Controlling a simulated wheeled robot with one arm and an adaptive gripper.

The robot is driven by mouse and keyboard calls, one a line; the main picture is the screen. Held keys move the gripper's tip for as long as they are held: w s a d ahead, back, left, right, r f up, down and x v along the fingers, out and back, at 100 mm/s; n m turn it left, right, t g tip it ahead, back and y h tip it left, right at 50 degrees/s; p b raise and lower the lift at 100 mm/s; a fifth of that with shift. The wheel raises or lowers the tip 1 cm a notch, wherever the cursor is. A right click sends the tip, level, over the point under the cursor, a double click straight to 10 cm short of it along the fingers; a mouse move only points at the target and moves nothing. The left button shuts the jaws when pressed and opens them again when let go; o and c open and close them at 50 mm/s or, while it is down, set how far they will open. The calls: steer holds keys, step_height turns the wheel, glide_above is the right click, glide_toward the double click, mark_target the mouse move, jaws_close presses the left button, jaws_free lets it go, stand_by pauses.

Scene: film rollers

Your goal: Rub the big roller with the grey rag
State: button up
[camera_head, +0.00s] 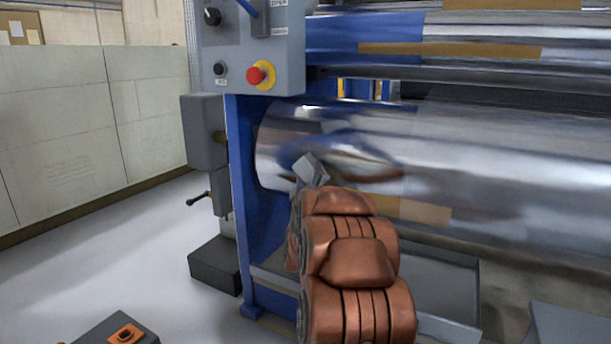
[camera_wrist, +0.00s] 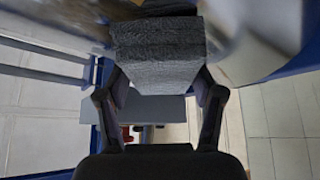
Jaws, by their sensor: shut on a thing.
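The big roller (camera_head: 480,150) is a wide, shiny metal cylinder across the middle right of the head view, mounted in a blue frame. The grey rag (camera_head: 311,168) shows as a small grey piece at the end of my arm, in front of the left part of the roller. In the wrist view the rag (camera_wrist: 158,52) is a folded grey block between the fingers of my gripper (camera_wrist: 160,92), which is shut on it. The roller's surface (camera_wrist: 235,40) lies right behind the rag there. I cannot tell for sure whether they touch. My arm hides part of the roller.
A grey control box (camera_head: 250,45) with a red knob (camera_head: 256,75) hangs at the upper left of the machine. Smaller rollers (camera_head: 470,40) run above. A metal tray (camera_head: 440,285) lies below the big roller. Open floor (camera_head: 120,260) is at the left.

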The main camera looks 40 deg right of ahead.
mark_target(327, 168)
steer(key=shift+s+d, duration=0.25)
steer(key=shift+s, duration=0.9)
steer(key=shift+s+d, duration=0.35)
steer(key=shift+s, duration=0.45)
steer(key=shift+s+d, duration=0.3)
steer(key=shift+s, duration=0.45)
steer(key=shift+s+d, duration=0.3)
steer(key=shift+s, duration=0.8)
steer(key=shift+s+d, duration=0.3)
steer(key=shift+s, duration=0.8)
steer(key=shift+s+d, duration=0.3)
steer(key=shift+s, duration=0.8)
steer(key=shift+w+a, duration=0.3)
steer(key=shift+w, duration=0.55)
steer(key=shift+w+a, duration=0.25)
steer(key=shift+w, duration=0.55)
steer(key=shift+w+a+p, duration=0.2)
steer(key=shift+w+p, duration=0.05)
steer(key=shift+w, duration=0.65)
steer(key=shift+w+a+p, duration=0.2)
steer(key=shift+w, duration=0.65)
